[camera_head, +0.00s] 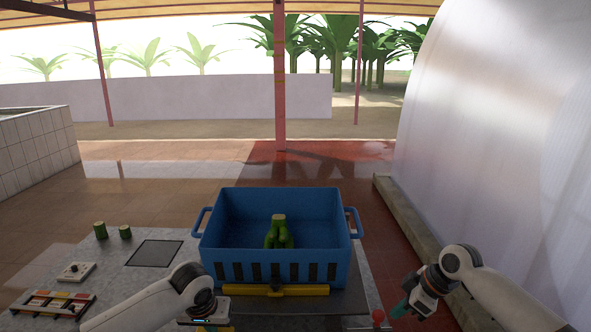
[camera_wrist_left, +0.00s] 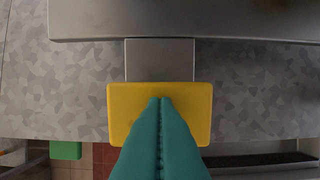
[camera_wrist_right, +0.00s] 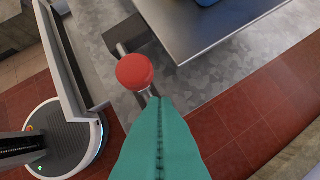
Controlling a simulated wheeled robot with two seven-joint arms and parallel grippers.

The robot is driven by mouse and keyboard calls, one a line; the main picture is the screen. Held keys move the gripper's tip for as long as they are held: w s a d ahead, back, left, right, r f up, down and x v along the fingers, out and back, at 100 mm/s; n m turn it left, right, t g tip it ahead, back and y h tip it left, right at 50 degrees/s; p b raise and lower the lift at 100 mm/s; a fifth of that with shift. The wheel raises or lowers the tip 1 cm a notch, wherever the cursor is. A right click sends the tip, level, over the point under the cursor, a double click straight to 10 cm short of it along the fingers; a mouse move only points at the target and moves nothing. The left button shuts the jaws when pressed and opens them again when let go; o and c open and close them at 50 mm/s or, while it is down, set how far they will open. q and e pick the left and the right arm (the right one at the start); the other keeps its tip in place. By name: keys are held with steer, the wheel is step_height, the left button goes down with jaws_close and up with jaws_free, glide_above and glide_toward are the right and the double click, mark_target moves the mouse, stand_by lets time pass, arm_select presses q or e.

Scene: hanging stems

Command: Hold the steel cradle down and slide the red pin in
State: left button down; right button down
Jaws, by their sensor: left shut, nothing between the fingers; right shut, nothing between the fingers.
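The steel cradle (camera_head: 348,303) is a flat grey plate under the blue crate; its edge (camera_wrist_left: 190,22) crosses the top of the left wrist view. A tab (camera_wrist_left: 160,60) runs from it to a yellow pad (camera_wrist_left: 118,102). My left gripper (camera_wrist_left: 160,99) is shut and empty, its teal tips over the pad; I cannot tell whether they touch. The red pin (camera_head: 378,315) has a round red knob (camera_wrist_right: 135,71) and a steel shank beside the cradle's corner. My right gripper (camera_head: 395,313) is shut and empty, just right of the knob; its tips are close to the shank.
The blue crate (camera_head: 225,255) holds a green banana bunch (camera_head: 277,232), with a yellow bar (camera_head: 250,290) along its front. Cut green stems (camera_head: 100,230), a dark square plate (camera_head: 153,253) and a small rack (camera_head: 52,303) are on the table's left. A curved translucent wall (camera_head: 490,130) rises at right.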

mark_target(375, 314)
steer(key=shift+a, duration=2.5)
steer(key=d+r, duration=0.1)
steer(key=r, duration=0.2)
steer(key=d+r, duration=0.1)
steer(key=r, duration=0.1)
steer(key=shift+d, duration=0.3)
steer(key=s+r, duration=0.3)
steer(key=s, duration=0.3)
arm_select(q)
steer(key=shift+w+r, duration=0.1)
steer(key=shift+r, duration=0.75)
step_height(375, 314, up, 7)
steer(key=shift+r, duration=0.15)
